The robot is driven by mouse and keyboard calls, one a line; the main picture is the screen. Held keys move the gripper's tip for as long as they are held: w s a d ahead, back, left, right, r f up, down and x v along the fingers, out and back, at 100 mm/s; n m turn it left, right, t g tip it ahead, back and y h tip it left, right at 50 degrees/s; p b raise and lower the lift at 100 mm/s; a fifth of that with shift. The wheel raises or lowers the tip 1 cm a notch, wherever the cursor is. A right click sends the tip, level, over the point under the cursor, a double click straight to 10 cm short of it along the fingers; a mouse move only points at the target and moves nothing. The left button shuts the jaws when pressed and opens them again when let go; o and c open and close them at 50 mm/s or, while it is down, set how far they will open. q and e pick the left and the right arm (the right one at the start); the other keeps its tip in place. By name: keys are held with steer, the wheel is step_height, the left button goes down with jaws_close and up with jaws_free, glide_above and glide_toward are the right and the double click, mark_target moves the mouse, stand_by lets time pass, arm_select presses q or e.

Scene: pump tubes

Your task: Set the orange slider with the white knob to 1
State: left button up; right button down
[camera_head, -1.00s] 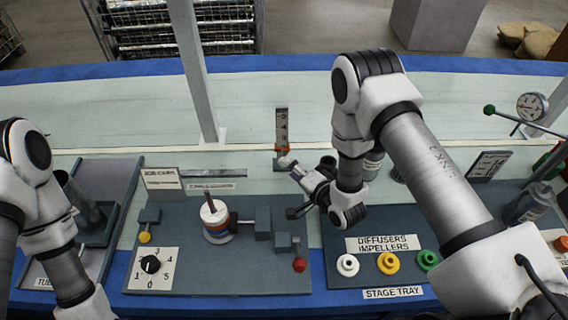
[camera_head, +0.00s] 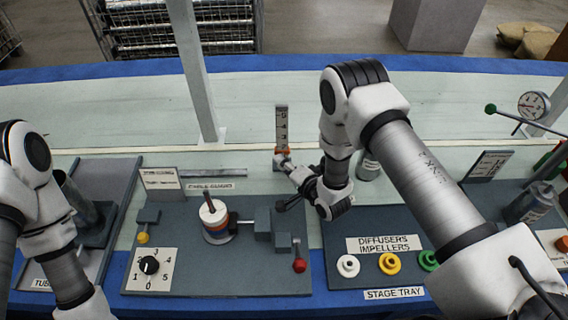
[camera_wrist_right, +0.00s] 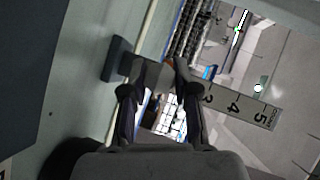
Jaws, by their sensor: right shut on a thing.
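The upright slider scale (camera_head: 282,125) stands at the back middle of the bench, with 5, 4 and 3 readable down its face. The orange slider (camera_head: 281,151) sits low on it, just below the 3; the lower marks are hidden. My right gripper (camera_head: 285,163) is shut on the white knob at the slider's front, which it mostly covers. In the right wrist view, the fingers (camera_wrist_right: 158,88) close around the knob, with a bit of orange behind and the 3, 4, 5 plate (camera_wrist_right: 243,104) to the right. Only my left arm's links show at the left, without its gripper.
The stage tray (camera_head: 346,287) with coloured rings is front right. A grey post (camera_head: 196,75) rises behind left.

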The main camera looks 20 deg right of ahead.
step_height(320, 180, down, 3)
steer(key=shift+f+b, duration=0.1)
steer(key=shift+b, duration=0.5)
steer(key=shift+s+r, duration=0.1)
steer(key=shift+r, duration=0.1)
steer(key=c, duration=0.9)
jaws_free()
steer(key=shift+f, duration=0.1)
arm_select(q)
step_height(320, 180, down, 2)
arm_select(e)
steer(key=shift+o, duration=0.3)
steer(key=v, duration=1.1)
steer(key=shift+s+d, duration=0.1)
steer(key=shift+s, duration=0.25)
